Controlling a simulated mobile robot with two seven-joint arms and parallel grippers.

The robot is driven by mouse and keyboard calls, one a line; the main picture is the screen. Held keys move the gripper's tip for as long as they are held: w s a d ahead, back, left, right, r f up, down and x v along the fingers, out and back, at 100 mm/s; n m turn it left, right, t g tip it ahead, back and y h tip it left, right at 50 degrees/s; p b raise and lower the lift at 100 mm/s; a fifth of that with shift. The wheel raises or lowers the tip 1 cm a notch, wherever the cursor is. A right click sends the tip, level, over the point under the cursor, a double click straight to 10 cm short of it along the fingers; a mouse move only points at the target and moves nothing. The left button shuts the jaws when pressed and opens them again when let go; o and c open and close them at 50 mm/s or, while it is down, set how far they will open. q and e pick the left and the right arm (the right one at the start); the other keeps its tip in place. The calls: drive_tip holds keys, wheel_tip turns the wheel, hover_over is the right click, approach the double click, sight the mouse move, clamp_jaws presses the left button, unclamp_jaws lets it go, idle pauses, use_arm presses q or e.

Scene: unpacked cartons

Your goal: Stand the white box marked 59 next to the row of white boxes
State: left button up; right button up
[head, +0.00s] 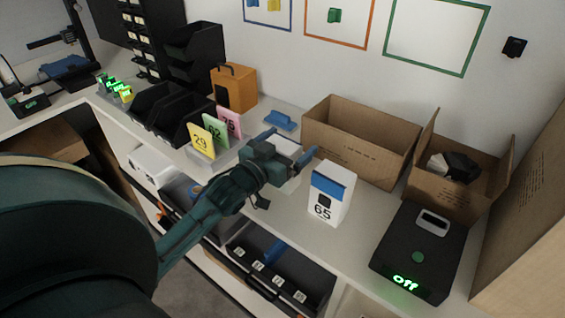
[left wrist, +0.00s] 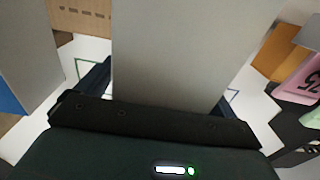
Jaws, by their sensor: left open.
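One white box marked 65 (head: 323,201), with a blue band near its top, stands upright on the counter. To its left another pale box (head: 290,182) stands upright on the counter; its front is mostly hidden and I cannot read a number on it. My left gripper (head: 287,148) is at the top of this second box with its jaws open, one finger on either side. In the left wrist view this box (left wrist: 170,50) fills the space between the fingers, and the box marked 65 (left wrist: 22,60) is at the left edge. My right gripper is not in view.
Two open cartons (head: 358,148) (head: 478,207) stand behind and right. A black device reading "off" (head: 419,252) is at the right. Colored number cards (head: 203,140) and black bins are left. Counter front has free room.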

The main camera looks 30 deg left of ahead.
use_arm(q)
drive_tip(key=shift+c, duration=0.4)
drive_tip(key=c, duration=1.2)
